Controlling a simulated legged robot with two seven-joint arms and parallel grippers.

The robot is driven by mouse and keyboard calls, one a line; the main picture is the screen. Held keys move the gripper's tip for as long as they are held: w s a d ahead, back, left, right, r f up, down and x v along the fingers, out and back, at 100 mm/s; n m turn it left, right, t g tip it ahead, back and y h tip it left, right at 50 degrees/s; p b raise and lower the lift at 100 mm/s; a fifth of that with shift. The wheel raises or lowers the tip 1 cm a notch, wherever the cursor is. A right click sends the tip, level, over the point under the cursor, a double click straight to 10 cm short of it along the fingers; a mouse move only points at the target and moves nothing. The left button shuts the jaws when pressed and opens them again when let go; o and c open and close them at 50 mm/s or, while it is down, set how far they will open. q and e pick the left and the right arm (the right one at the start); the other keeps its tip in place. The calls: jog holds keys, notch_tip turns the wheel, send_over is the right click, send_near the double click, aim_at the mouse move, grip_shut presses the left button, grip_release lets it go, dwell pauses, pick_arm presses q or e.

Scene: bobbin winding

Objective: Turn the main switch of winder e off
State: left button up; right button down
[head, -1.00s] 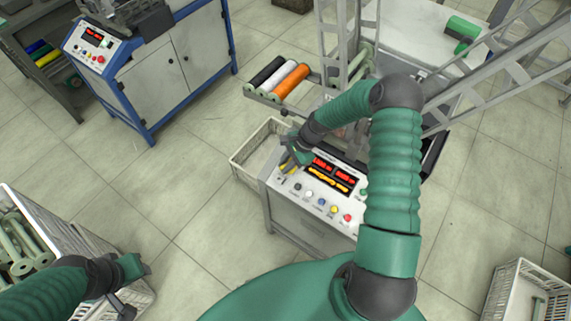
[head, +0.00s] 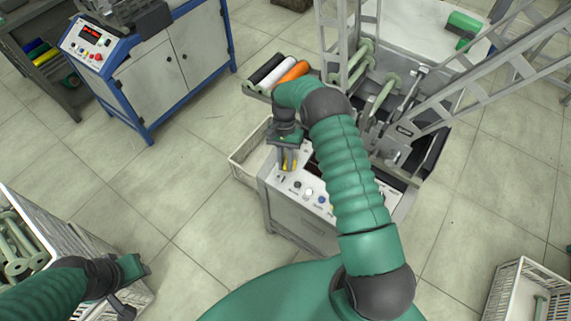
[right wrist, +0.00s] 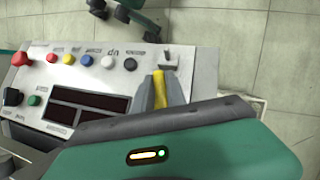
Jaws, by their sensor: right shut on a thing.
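The winder under my right arm has a white control panel (head: 285,188) with a row of coloured buttons and two-row displays (right wrist: 87,105). The displays are dark in the right wrist view. A yellow switch handle (right wrist: 160,88) is at the panel's end beside the black button. My right gripper (head: 289,160) is shut on this handle, with a grey finger on each side. A small metal fitting (right wrist: 169,60) shows just beyond the fingers. My forearm hides much of the panel in the head view. My left gripper (head: 135,287) appears open and empty at lower left.
Another winder (head: 160,75) with a blue frame and a lit red display stands at upper left. White crates stand at lower left (head: 85,232) and lower right (head: 515,275). Black, white and orange rolls (head: 282,70) lie behind the panel.

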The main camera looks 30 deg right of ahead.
pick_arm(q)
jog(key=shift+f+b, duration=0.45)
jog(key=shift+f, duration=0.2)
pick_arm(e)
jog(key=shift+n+g+h, duration=0.5)
jog(key=shift+n, duration=0.4)
jog(key=c, duration=1.6)
grip_release()
jog(key=shift+a, duration=0.1)
jog(key=shift+c, duration=0.2)
pick_arm(q)
jog(key=shift+a, duration=0.1)
